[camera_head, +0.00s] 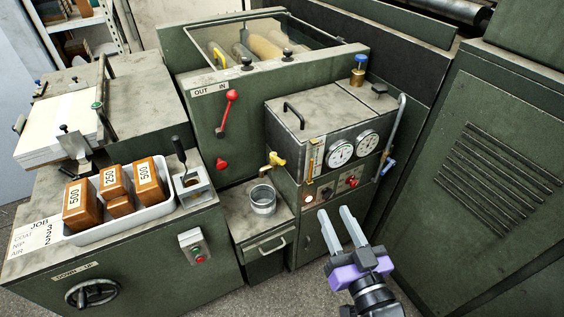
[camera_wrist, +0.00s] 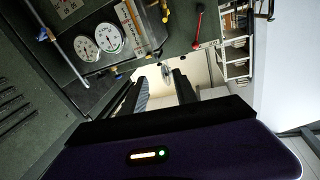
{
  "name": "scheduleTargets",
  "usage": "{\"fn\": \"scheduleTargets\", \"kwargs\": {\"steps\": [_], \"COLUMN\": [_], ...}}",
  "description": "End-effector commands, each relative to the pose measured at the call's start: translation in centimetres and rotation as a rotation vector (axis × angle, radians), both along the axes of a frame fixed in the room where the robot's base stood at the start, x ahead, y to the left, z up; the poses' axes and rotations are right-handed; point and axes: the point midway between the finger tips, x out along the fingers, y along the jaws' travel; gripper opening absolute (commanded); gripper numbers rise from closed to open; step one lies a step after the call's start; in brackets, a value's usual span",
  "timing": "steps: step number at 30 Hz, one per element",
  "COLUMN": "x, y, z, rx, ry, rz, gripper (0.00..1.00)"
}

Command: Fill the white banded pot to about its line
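The pot (camera_head: 263,199) is a pale grey, open-topped cup with bands around it. It stands upright on a small ledge in the head view, below a yellow tap (camera_head: 272,162) on the side of a green tank unit (camera_head: 318,108). Its fill line and the level inside are too small to tell. My gripper (camera_head: 334,211) is right of the pot and apart from it, in front of the gauge panel. Its two fingers are spread with nothing between them; they also show apart in the wrist view (camera_wrist: 159,78). I cannot clearly make out the pot in the wrist view.
Two dials (camera_head: 341,153) and a sight gauge (camera_head: 315,160) are on the tank's front. A white tray (camera_head: 155,212) with numbered wooden blocks stands on the left bench. A red lever (camera_head: 230,97) sticks out behind the pot. A drawer handle (camera_head: 273,247) projects below the ledge.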

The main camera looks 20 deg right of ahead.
Motion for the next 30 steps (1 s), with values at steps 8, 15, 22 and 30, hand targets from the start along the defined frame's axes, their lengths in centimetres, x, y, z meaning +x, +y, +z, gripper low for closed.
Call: {"fn": "scheduleTargets", "kwargs": {"steps": [8, 15, 22, 30], "x": [11.4, 19.1, 19.7, 20.6], "y": [-1.1, -1.0, 0.9, 1.5], "z": [1.9, 2.1, -3.3, -4.8], "rx": [0.031, 0.045, 0.068, 0.063], "ry": [0.042, 0.173, 0.376, 0.419], "rz": [0.039, 0.114, 0.194, 0.212], "gripper": [0.35, 0.35, 0.35, 0.35]}}
